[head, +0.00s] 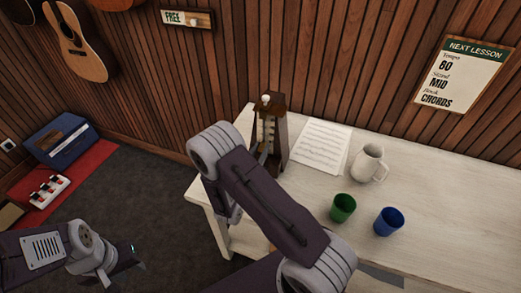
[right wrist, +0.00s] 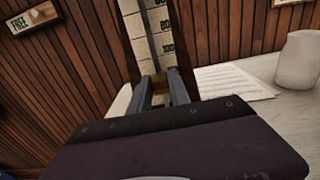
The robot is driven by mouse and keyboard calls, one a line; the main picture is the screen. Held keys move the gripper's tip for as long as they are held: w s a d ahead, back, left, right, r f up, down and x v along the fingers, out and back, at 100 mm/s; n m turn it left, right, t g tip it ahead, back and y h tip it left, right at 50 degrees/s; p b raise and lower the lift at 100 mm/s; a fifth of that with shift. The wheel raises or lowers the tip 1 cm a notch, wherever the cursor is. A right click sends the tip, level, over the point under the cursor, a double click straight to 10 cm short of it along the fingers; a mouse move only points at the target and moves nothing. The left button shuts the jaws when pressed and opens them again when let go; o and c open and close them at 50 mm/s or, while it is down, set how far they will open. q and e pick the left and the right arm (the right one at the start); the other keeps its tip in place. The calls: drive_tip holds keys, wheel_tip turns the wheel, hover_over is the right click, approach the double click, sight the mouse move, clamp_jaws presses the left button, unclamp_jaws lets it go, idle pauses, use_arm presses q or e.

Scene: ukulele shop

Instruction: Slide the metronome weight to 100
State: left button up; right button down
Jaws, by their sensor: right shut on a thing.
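The metronome (head: 271,125) is a dark wooden upright case with a pale scale on its front, standing at the back left of the white table. In the right wrist view its pale scale strip (right wrist: 152,38) has printed marks too blurred to read surely. My right gripper (right wrist: 162,88) is at the lower part of the scale, shut on the small brass-coloured weight between its fingertips. In the head view my right arm hides most of that gripper and the metronome's lower front. My left gripper (head: 132,256) hangs over the floor at lower left, away from the table; its opening is unclear.
Sheet music (head: 321,146) lies right of the metronome. A white mug (head: 369,163), a green cup (head: 343,207) and a blue cup (head: 388,221) stand farther right on the table (head: 450,205). A wall sign (head: 464,75) reads tempo 80.

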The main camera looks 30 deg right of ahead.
wheel_tip(320, 180, up, 4)
drive_tip(key=p, duration=0.2)
drive_tip(key=shift+f+p, duration=0.1)
drive_tip(key=shift+p, duration=0.3)
drive_tip(key=shift+f, duration=0.2)
drive_tip(key=c, duration=1.2)
unclamp_jaws()
drive_tip(key=b, duration=0.2)
approach(264, 137)
drive_tip(key=shift+v, duration=1.05)
